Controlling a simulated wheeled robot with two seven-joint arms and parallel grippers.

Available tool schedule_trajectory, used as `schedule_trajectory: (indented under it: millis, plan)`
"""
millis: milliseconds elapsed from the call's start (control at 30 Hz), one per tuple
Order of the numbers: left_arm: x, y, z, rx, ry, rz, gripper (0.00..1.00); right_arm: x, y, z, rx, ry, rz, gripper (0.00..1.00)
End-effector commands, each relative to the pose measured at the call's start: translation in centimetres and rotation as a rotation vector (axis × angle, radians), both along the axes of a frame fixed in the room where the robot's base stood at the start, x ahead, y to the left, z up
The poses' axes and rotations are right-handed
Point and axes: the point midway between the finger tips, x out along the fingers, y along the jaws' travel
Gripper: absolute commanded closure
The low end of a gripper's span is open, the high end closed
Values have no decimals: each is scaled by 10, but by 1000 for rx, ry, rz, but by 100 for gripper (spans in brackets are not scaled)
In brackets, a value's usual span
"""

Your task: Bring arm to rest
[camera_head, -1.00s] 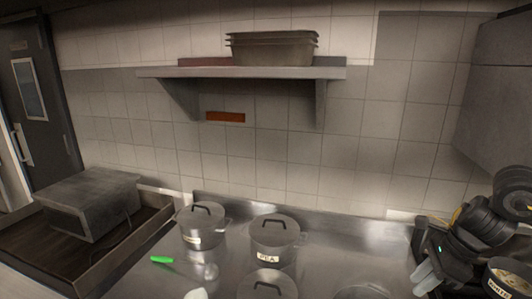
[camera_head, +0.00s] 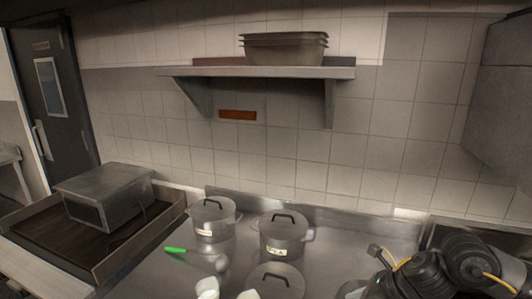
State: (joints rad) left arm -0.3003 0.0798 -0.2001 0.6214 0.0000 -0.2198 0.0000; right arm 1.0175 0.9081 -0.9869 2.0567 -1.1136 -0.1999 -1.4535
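My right arm (camera_head: 468,258), black with yellow cable, is bent at the lower right, above the right end of the steel counter. Its fingertips do not show clearly, so I cannot tell whether that gripper is open or holds anything.
A grey box (camera_head: 104,196) sits in a tray at left. A wall shelf (camera_head: 262,72) holds stacked pans.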

Motion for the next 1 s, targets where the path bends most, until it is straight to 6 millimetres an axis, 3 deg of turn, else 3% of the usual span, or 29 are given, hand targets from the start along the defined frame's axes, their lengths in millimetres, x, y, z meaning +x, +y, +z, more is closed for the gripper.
schedule_trajectory:
  millis: [33, 100, 200, 333, 467, 567, 700, 867, 900, 1000]
  plan:
    - [-3, 0, 0, 1, 4, 0, 68, -6, 27, -11, 83, 26, -58, 75]
    - [-4, 0, -1, 1, 7, 0, 68, -11, 61, -18, 223, 70, -186, 75]
    - [-4, 0, 0, 1, 6, 0, 68, -19, 97, -22, 443, 172, -414, 75]
    - [-1, 0, 0, 1, 3, 0, 68, -30, 115, -27, 729, 360, -773, 75]
    - [-1, 0, 0, 0, 2, 0, 68, -45, 103, -45, 992, 589, -1201, 75]
    - [-1, 0, 0, 0, 2, 0, 68, -68, 76, -70, 1165, 772, -1576, 75]
    - [0, 0, 0, 0, 1, 0, 68, -114, 34, -110, 1333, 963, -2081, 75]
    - [0, 0, 0, 0, 1, 0, 68, -171, -2, -146, 1425, 1063, -2537, 75]
    - [0, 0, 0, 0, 1, 0, 68, -185, -9, -152, -1397, -1045, 2557, 75]
    - [0, 0, 0, 0, 1, 0, 68, -219, -23, -166, -1250, -929, 2441, 75]
